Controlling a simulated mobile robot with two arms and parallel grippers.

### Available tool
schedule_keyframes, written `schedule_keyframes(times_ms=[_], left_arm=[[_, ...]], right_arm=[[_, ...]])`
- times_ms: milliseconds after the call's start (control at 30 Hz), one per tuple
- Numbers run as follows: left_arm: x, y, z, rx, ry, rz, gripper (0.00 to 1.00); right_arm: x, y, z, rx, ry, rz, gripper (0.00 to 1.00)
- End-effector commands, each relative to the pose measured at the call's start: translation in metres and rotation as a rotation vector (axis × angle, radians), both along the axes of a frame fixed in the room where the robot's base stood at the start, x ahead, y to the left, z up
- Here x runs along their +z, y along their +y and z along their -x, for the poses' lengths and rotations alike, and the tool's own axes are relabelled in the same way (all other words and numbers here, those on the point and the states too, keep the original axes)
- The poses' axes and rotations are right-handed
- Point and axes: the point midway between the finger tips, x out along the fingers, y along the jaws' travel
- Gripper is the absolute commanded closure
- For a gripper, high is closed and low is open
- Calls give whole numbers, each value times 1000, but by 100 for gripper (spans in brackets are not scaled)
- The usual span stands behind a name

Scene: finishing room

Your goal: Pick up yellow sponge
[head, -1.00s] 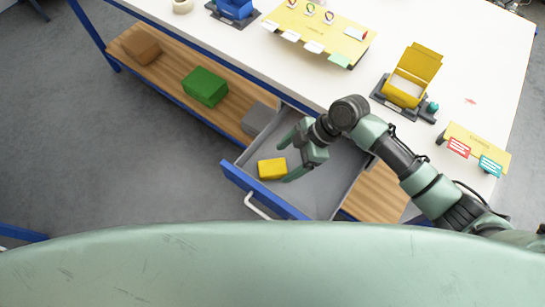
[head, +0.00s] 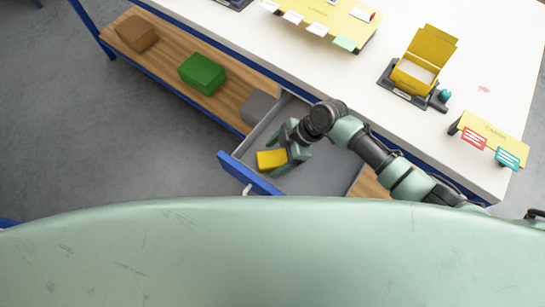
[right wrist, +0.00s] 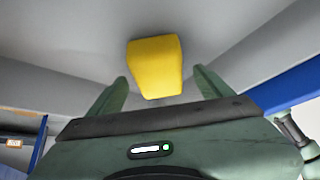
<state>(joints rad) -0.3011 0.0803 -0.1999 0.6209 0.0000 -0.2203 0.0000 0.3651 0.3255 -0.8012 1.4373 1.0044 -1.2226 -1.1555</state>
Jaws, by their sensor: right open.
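The yellow sponge (head: 271,160) lies in the open grey drawer (head: 330,170) under the white table. My right gripper (head: 284,153) is inside the drawer, right at the sponge, with its fingers partly around it in the head view. In the right wrist view the sponge (right wrist: 155,67) sits just ahead of and between the two open fingertips (right wrist: 160,80), with a gap on each side. Part of the sponge is hidden by the gripper in the head view. My left gripper is not in view.
A blue drawer front (head: 247,174) borders the drawer. Brown (head: 136,33), green (head: 202,74) and grey (head: 258,106) blocks stand on the wooden lower shelf. The white tabletop (head: 350,75) above holds a yellow box (head: 417,70) and card stands.

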Motion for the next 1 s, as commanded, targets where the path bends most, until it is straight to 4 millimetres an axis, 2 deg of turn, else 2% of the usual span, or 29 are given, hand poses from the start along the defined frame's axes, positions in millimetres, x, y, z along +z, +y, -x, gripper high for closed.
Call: schedule_keyframes(times_ms=[133, 367, 467, 600, 633, 667, 1000], left_arm=[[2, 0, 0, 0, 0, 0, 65], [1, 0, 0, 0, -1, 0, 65], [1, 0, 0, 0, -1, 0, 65], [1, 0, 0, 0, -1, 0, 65], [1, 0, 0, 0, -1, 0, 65], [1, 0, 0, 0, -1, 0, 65], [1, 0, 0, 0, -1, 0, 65]], right_arm=[[-12, 8, 1, 1, 1, -1, 20], [-13, 8, 1, -1, -1, 0, 20], [-13, 8, 1, -1, -1, 0, 45], [-13, 8, 1, -1, -1, 0, 84], [-13, 8, 1, -1, -1, 0, 84], [-13, 8, 1, -1, -1, 0, 90], [-6, 8, 0, 1, -3, -1, 90]])
